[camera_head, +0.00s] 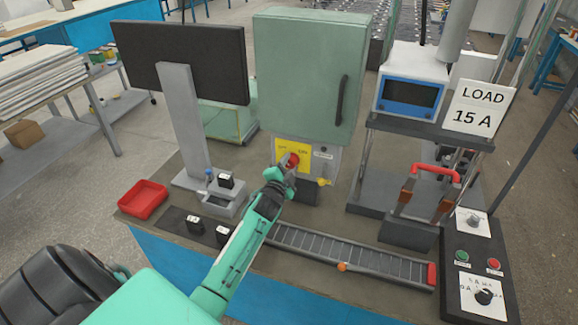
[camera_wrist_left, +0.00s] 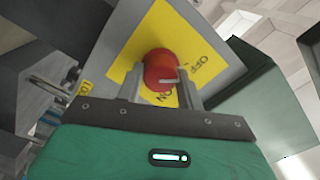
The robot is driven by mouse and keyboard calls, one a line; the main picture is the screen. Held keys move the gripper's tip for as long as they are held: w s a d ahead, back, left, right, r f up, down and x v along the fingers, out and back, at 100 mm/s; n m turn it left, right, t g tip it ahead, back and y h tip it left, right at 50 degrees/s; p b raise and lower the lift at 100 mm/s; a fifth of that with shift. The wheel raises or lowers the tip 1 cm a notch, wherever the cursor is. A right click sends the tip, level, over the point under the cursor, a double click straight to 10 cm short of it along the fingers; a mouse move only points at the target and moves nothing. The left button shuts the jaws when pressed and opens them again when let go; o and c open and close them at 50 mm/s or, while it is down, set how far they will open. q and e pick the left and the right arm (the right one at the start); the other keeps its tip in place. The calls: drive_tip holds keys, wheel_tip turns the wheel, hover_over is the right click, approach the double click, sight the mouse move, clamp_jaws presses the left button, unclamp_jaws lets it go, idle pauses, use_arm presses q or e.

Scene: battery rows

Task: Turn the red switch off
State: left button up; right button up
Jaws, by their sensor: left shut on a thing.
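The red switch (camera_head: 291,160) is a round knob on a yellow plate (camera_head: 304,153) below the green cabinet (camera_head: 305,85). In the left wrist view the red switch (camera_wrist_left: 160,66) sits between my fingers, and the yellow plate (camera_wrist_left: 178,29) carries the words OFF and ON. My left gripper (camera_head: 287,166) is at the knob, and in the left wrist view it (camera_wrist_left: 162,88) is shut on it. The fingers hide the sides of the knob. My right gripper is not in view.
A sloped roller track (camera_head: 345,257) lies in front. A red tray (camera_head: 143,199) and small black blocks (camera_head: 193,225) are on the left. A dark monitor (camera_head: 180,62) stands behind.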

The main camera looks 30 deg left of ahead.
use_arm(q)
drive_tip(key=shift+f+n, duration=0.1)
drive_tip(key=shift+n, duration=0.4)
drive_tip(key=o, duration=1)
drive_tip(key=shift+s+d, duration=0.1)
drive_tip(key=shift+s, duration=0.5)
drive_tip(key=b+v, duration=0.3)
drive_tip(key=v, duration=0.9)
drive_tip(key=shift+s, duration=0.35)
